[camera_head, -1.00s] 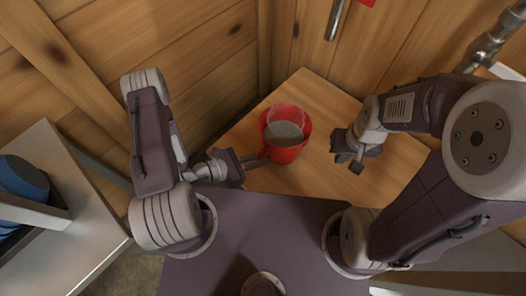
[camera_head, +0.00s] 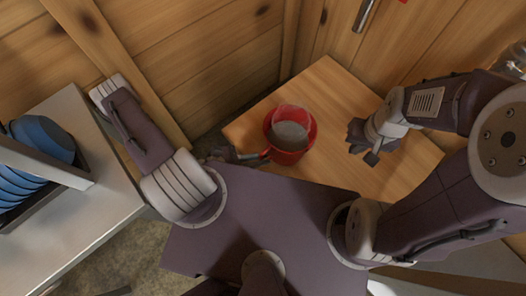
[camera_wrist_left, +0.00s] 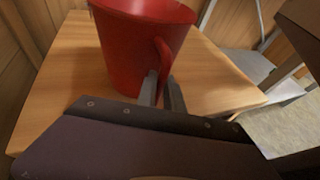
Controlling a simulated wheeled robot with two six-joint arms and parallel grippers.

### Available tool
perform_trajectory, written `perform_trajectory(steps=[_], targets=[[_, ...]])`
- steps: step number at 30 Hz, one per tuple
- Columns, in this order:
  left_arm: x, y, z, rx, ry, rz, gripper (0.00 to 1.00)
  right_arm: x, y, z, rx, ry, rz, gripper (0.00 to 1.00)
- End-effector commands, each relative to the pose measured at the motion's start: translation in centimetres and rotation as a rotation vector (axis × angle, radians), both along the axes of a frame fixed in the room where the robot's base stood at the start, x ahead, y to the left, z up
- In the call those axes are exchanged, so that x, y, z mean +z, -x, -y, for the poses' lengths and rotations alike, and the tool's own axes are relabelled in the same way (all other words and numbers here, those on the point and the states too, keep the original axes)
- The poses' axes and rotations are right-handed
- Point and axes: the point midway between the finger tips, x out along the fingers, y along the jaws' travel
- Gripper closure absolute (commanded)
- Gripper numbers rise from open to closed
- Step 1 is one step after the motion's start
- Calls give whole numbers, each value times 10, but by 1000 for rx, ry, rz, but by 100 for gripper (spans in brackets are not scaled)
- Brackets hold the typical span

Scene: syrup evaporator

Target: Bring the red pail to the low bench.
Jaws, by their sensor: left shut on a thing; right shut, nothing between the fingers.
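The red pail (camera_head: 290,153) is upright over the low wooden bench (camera_head: 345,95), near its front-left side, with something greyish visible inside. In the left wrist view the pail (camera_wrist_left: 130,50) appears to stand on the bench top (camera_wrist_left: 215,80). My left gripper (camera_head: 255,157) reaches the pail from the left and is partly hidden by my arm in the head view. Its fingers (camera_wrist_left: 162,90) are shut on the pail's red side handle (camera_wrist_left: 162,62). My right gripper (camera_head: 364,146) is shut and empty above the bench, right of the pail and apart from it.
A wooden plank wall (camera_head: 200,55) stands behind the bench at the left. A metal handle (camera_head: 364,15) shows on the wood at the back. A grey metal shelf (camera_head: 95,215) with blue round items (camera_head: 42,135) is at the left. The bench top right of the pail is clear.

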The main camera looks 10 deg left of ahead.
Motion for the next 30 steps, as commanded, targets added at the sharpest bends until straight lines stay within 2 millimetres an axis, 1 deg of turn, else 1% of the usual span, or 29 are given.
perform_trajectory(steps=[5,14,19,24,25,26,27,28,30], targets=[[1,6,-3,2,0,2,100,2,0,0,0,0,0,100],[0,6,-4,2,-6,2,100,2,0,0,0,0,0,100],[1,8,-3,3,-7,2,100,9,0,0,0,0,0,100],[-2,8,-3,2,-8,2,100,8,0,0,0,0,0,100],[-2,8,-3,2,-8,2,86,8,0,0,0,0,0,100],[-2,8,-3,2,-8,2,77,8,0,0,0,0,0,100],[-2,8,-3,2,-8,2,66,8,0,0,0,0,0,100],[-2,8,-3,2,-8,2,63,8,0,0,0,0,0,100],[-2,8,-3,2,-8,2,63,8,0,0,0,0,0,100]])
